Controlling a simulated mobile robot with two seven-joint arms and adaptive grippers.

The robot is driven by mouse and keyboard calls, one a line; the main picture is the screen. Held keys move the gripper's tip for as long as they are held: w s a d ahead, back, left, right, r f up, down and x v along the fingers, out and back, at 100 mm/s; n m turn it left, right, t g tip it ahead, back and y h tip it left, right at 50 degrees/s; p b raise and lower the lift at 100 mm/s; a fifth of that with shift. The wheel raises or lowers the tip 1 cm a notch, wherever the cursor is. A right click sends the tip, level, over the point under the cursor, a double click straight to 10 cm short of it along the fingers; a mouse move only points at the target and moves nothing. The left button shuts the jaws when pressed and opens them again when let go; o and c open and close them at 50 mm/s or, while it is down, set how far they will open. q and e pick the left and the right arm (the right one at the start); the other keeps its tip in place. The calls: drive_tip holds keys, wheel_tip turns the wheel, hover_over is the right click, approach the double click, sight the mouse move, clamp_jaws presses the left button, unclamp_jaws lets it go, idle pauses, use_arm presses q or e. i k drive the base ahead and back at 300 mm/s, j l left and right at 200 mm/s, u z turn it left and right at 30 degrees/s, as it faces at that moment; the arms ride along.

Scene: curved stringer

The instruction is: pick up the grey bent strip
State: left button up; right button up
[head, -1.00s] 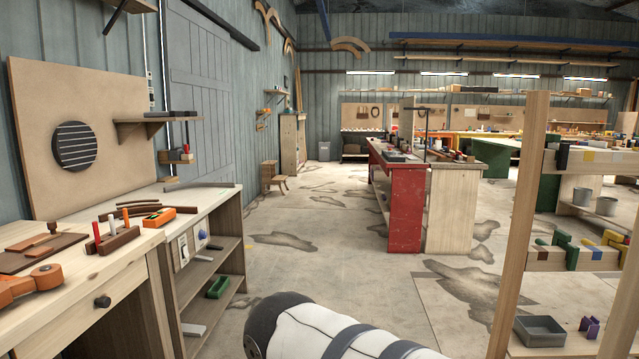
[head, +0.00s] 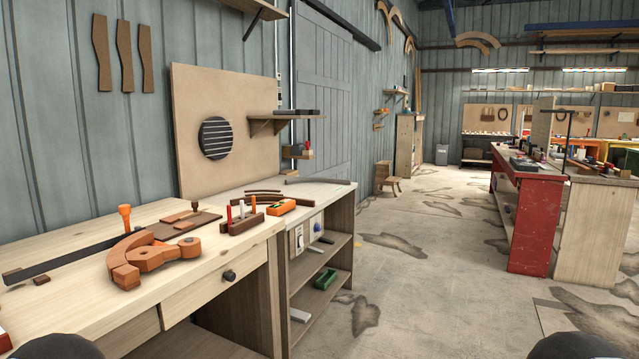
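A thin grey-brown, slightly bent strip (head: 320,181) lies on the pale top of the further workbench (head: 338,193) along the left wall. It is small in the head view and its exact bend is hard to tell. Brown curved strips (head: 262,194) lie to its left on the same bench. A long dark strip (head: 75,255) lies on the nearer wooden bench (head: 200,280). Neither gripper is in view. Only dark rounded parts of my arms show at the bottom edge.
An orange clamp-like tool (head: 150,257) and a tool block (head: 242,222) lie on the nearer bench. An orange tool (head: 281,207) lies near the brown strips. A red cabinet bench (head: 532,220) stands at the right. The stained floor (head: 420,260) between is clear.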

sight(302, 180)
drive_tip(key=i+l+z, duration=0.3)
drive_tip(key=i, duration=0.5)
drive_tip(key=i+z, duration=0.35)
drive_tip(key=i, duration=0.45)
drive_tip(key=i+u, duration=0.15)
drive_tip(key=i, duration=0.3)
drive_tip(key=i+l+u, duration=0.15)
drive_tip(key=i, duration=0.3)
drive_tip(key=i+l+u, duration=0.1)
drive_tip(key=i, duration=0.35)
drive_tip(key=i+l+u, duration=0.15)
drive_tip(key=i, duration=0.3)
drive_tip(key=i+l+u, duration=0.15)
drive_tip(key=i, duration=0.3)
drive_tip(key=l, duration=0.1)
